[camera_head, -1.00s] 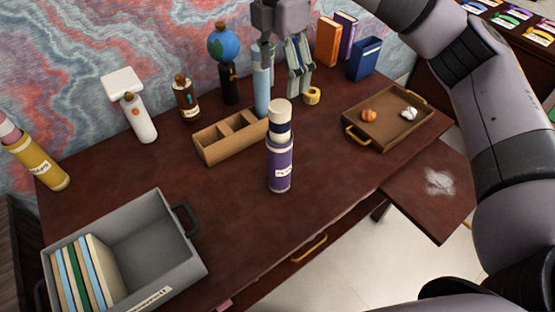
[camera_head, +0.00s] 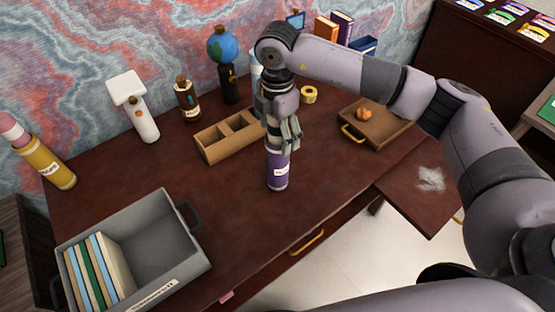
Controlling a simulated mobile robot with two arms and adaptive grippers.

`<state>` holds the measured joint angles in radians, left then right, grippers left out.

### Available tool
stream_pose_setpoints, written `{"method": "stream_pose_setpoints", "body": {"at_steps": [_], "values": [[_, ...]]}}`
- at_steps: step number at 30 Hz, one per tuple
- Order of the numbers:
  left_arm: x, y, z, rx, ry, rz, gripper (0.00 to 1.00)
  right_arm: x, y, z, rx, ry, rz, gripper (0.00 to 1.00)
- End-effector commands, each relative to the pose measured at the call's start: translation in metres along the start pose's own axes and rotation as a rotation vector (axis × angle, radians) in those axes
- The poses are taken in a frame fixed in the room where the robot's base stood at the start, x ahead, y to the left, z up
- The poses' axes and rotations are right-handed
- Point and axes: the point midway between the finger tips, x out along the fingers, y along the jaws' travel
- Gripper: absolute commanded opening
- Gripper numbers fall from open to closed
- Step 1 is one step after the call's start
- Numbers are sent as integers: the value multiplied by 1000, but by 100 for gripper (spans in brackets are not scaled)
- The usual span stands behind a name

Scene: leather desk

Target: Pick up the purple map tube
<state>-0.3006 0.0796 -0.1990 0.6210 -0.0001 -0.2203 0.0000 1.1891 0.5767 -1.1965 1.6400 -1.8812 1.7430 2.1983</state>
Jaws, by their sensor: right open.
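The purple map tube (camera_head: 277,172) stands upright on the dark red desk, with a white label on its side. My right gripper (camera_head: 281,140) points down at the upper part of the tube and covers its cap and neck. The gripper is open, with its fingers at the tube's upper part; I cannot tell whether they touch it. My left gripper is not in view.
A wooden divided box (camera_head: 229,136) stands just left behind the tube, and a tape roll (camera_head: 309,95) lies behind right. A grey bin with books (camera_head: 160,235) is front left. A wooden tray (camera_head: 378,140) is right. Desk in front of the tube is clear.

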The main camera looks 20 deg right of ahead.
Motion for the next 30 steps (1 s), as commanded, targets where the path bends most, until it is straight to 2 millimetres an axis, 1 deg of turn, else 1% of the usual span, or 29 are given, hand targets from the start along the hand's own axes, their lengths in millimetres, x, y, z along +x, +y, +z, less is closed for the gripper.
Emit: {"method": "stream_pose_setpoints", "body": {"at_steps": [1,3,10,30], "values": [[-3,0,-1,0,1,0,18,4,-1,0,0,0,-3,72],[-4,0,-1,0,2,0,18,9,0,0,-1,0,-1,72],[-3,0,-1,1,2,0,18,10,0,0,-1,0,0,72],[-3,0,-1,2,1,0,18,10,0,0,-1,0,0,27]]}}
